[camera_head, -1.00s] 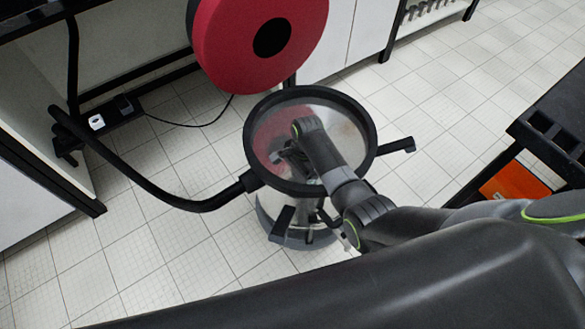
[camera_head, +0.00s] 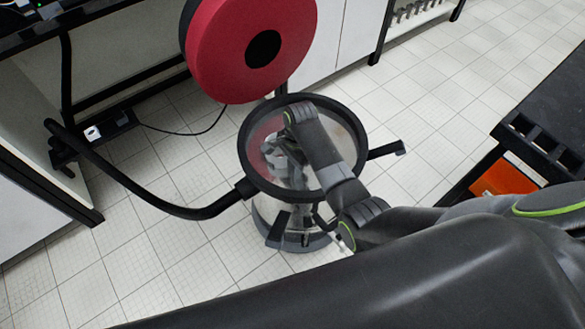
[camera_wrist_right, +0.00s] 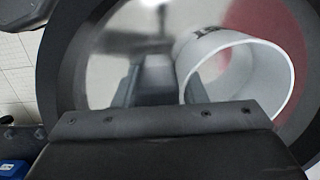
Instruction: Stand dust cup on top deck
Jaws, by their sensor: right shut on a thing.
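The top deck (camera_head: 352,122) is a round glossy disc with a raised black rim, on a grey machine standing on the floor. The dust cup (camera_wrist_right: 197,62) is a white, open cylinder with dark print on its wall, in the right wrist view. My right gripper (camera_head: 276,150) is over the left part of the deck, its tips partly hidden by the wrist. In the right wrist view one finger is beside the cup and the other inside its mouth, shut on its wall. The cup is tilted in that view. Whether it touches the deck, I cannot tell. My left gripper is not in view.
A red round drum (camera_head: 222,50) with a black hub stands just beyond the deck. A black hose (camera_head: 150,202) runs from the machine to the left. A black bench (camera_head: 535,110) with an orange panel stands at the right. Tiled floor is free around the machine.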

